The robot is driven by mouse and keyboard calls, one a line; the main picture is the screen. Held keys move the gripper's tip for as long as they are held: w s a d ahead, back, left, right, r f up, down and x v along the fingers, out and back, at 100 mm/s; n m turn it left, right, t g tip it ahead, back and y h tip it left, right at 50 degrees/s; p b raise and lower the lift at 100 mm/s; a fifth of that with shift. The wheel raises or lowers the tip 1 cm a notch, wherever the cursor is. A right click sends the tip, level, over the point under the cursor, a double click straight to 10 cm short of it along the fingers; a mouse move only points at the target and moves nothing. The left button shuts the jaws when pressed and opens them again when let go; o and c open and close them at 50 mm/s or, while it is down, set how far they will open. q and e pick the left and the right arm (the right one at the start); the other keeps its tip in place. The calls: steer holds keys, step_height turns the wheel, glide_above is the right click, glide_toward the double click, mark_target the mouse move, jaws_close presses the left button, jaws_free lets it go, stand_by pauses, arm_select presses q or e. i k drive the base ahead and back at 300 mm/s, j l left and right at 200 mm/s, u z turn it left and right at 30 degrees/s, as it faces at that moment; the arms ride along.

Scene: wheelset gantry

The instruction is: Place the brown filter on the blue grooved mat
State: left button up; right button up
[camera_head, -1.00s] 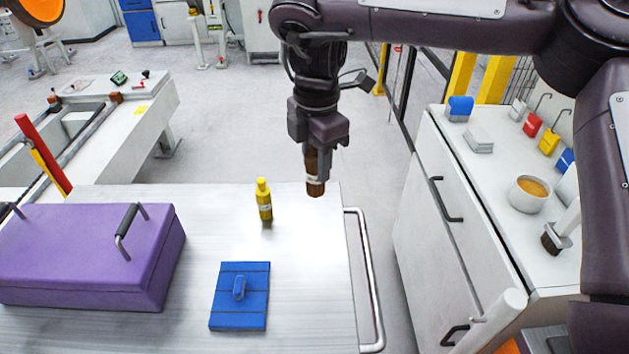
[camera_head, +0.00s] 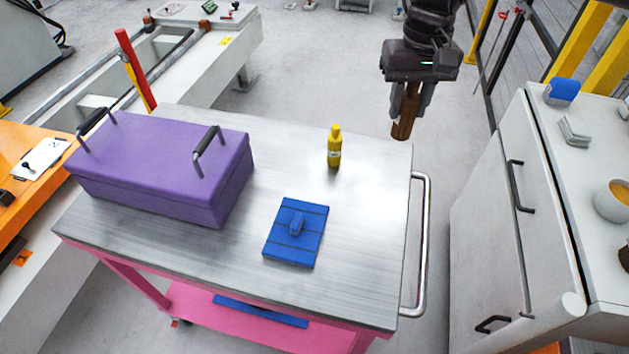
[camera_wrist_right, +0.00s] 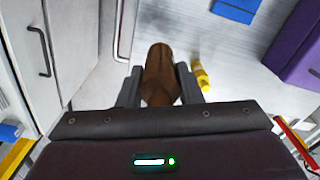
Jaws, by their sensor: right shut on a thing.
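The brown filter (camera_head: 405,112) is a brown cylinder held upright in my right gripper (camera_head: 408,98), at the far right corner of the metal cart top. In the right wrist view the brown filter (camera_wrist_right: 160,68) sits between both fingers of the right gripper (camera_wrist_right: 160,88), which is shut on it. The mat's edge also shows in the right wrist view (camera_wrist_right: 233,10). My left gripper is not in view.
A yellow bottle (camera_head: 334,148) stands on the cart between the filter and the mat. A purple toolbox (camera_head: 165,165) with dark handles fills the cart's left side. A metal rail (camera_head: 424,245) runs along the right edge. A white cabinet (camera_head: 500,230) stands further right.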

mark_target(290, 248)
steer(key=l+u, duration=0.2)
steer(key=u, duration=0.15)
steer(key=k+l+u, duration=0.1)
steer(key=u, duration=0.3)
steer(key=k+l+u, duration=0.15)
steer(key=u, duration=0.2)
steer(key=l, duration=0.1)
